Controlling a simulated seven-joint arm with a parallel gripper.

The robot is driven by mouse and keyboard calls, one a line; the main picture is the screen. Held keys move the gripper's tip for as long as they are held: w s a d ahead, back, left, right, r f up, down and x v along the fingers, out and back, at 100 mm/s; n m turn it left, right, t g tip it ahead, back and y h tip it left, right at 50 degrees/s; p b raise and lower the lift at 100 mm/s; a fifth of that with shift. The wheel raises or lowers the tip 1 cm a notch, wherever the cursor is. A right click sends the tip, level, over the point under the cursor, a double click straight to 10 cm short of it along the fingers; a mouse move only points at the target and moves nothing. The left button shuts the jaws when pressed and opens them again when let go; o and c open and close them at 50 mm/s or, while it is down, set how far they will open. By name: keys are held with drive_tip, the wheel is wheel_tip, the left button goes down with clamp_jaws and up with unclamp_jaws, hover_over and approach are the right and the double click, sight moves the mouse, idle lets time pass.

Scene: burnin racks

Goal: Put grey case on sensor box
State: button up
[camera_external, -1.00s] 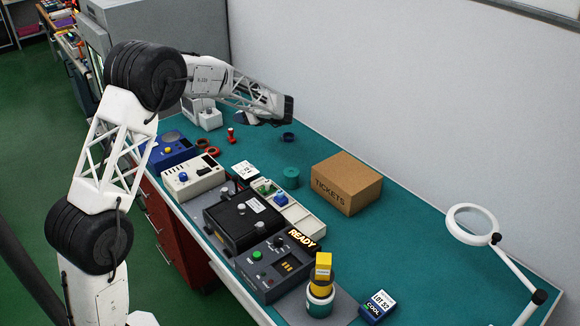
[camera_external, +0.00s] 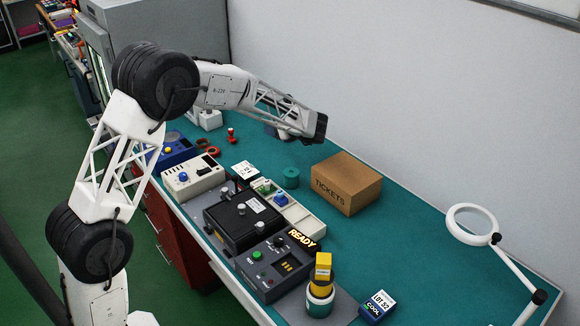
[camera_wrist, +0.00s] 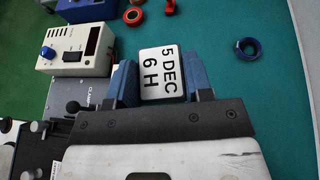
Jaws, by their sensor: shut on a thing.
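My gripper (camera_wrist: 160,80) shows its two blue fingers in the wrist view, closed on a small item with a white label reading "5 DEC 6 H". I take this item to be the grey case (camera_wrist: 160,70); the label hides most of its body. No box is readably marked as sensor box. A beige box (camera_external: 193,180) with a blue knob, a black box (camera_external: 243,218) and a grey READY box (camera_external: 275,268) stand in a row.
A white label card (camera_external: 243,170) lies by the beige box. A blue LOT 32 case (camera_external: 376,307) and ring lamp (camera_external: 471,207) are farther right. Bench is clear behind the carton.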

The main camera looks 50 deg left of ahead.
drive_tip(key=w+d+m+t, duration=0.2)
drive_tip(key=d+t, duration=0.1)
drive_tip(key=d, duration=1.4)
drive_tip(key=m+t+h, duration=0.4)
drive_tip(key=m+t, duration=0.4)
drive_tip(key=m, duration=0.1)
hover_over(379, 307)
wheel_tip(379, 307, down, 3)
drive_tip(key=shift+s+r, duration=0.1)
drive_tip(key=shift+r, duration=0.1)
drive_tip(key=shift+f, duration=3.15)
drive_tip(key=shift+f, duration=1.85)
